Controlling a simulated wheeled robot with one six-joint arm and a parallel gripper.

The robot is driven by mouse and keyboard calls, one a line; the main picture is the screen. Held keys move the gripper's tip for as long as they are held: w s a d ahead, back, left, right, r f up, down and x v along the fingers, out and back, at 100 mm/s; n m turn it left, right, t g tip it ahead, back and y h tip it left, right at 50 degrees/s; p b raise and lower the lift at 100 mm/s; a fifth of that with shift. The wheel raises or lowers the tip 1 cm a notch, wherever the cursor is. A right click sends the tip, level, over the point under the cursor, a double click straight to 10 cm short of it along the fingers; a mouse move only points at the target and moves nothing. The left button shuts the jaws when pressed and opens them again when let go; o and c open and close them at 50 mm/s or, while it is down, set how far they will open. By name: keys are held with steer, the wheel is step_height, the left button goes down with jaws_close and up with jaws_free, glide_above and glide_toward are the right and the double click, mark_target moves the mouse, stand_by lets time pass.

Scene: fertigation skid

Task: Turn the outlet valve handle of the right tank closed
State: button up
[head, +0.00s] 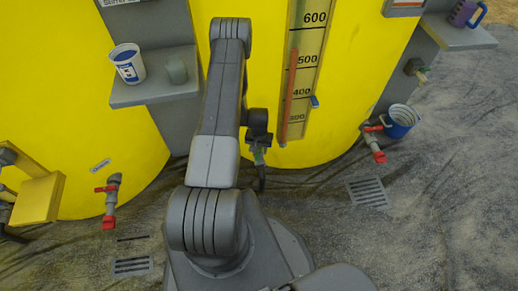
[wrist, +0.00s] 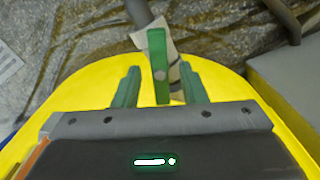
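The right tank (head: 345,65) is the yellow one with the level gauge. My gripper (head: 259,146) is low at its front, pointing down. In the wrist view my gripper (wrist: 160,90) is open, with one green finger on each side of a green valve handle (wrist: 158,66). The handle is a flat bar with a round bolt, seen upright in that picture, with a gap visible on both sides. Behind it is a pale valve body (wrist: 168,45). In the head view the handle is hard to tell from the green fingers.
Red-handled taps stand left (head: 108,198) and right (head: 375,146). A blue-white mug (head: 402,118) hangs by the right tap. Floor drains (head: 368,192) lie in the open ground.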

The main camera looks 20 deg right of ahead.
jaws_close()
steer(key=shift+b, duration=0.3)
steer(key=m+b, duration=0.2)
steer(key=m, duration=0.1)
steer(key=shift+f, duration=0.15)
steer(key=m+b, duration=0.2)
steer(key=m, duration=0.1)
steer(key=shift+m+b, duration=0.3)
steer(key=shift+b, duration=0.1)
steer(key=m+b, duration=0.2)
steer(key=m, duration=0.1)
steer(key=shift+m+b, duration=0.65)
steer(key=shift+m, duration=1.35)
steer(key=shift+d+r, duration=0.1)
steer(key=shift+r, duration=0.1)
